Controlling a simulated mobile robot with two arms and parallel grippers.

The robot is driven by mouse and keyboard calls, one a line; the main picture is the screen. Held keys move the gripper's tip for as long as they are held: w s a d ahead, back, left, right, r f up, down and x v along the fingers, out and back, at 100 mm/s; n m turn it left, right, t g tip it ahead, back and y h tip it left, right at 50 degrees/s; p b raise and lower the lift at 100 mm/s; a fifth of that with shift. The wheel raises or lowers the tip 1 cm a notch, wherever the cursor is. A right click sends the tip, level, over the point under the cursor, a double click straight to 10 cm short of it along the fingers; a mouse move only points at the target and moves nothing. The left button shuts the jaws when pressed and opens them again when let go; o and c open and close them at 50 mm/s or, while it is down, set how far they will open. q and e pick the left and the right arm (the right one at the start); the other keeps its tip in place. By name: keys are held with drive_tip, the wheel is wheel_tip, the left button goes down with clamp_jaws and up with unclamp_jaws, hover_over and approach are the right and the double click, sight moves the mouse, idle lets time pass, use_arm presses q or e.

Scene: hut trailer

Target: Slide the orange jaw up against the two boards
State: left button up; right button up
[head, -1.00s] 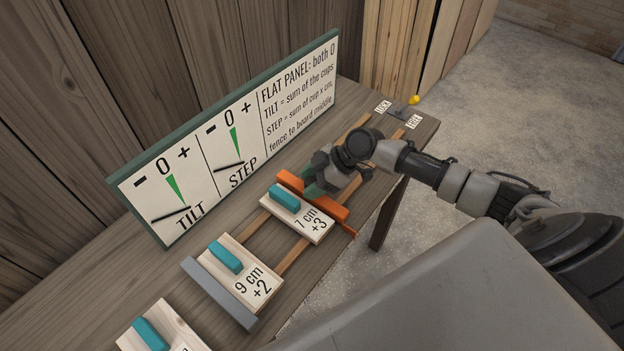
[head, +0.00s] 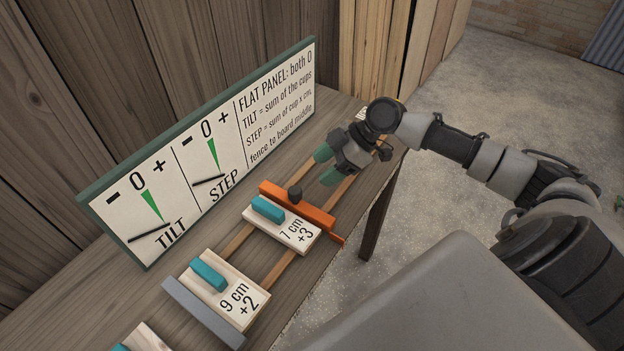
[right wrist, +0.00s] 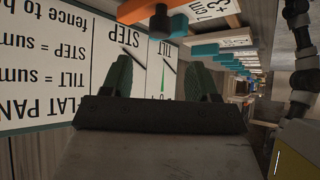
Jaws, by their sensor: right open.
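The orange jaw (head: 322,216) lies across the two wooden rails, with a dark knob (head: 295,193) on it. The board marked 9 cm +2 (head: 240,299) lies against the grey fence (head: 185,300); a gap of bare rail separates the two boards. My right gripper (head: 325,168) is open and empty, above the rails beyond the jaw, apart from it. In the right wrist view the jaw (right wrist: 140,9) shows at the top, beyond the green fingers (right wrist: 160,75). My left gripper is not in view.
A sign (head: 215,150) with TILT and STEP gauges stands along the back of the bench (head: 85,295). Both gauge needles sit off the green marks. Another board (head: 145,338) lies at the bottom left. Bare rails (head: 298,172) run beyond the jaw.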

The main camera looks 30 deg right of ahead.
drive_tip(key=shift+s+d+r, duration=0.1)
drive_tip(key=shift+d+r, duration=0.15)
drive_tip(key=shift+r, duration=0.1)
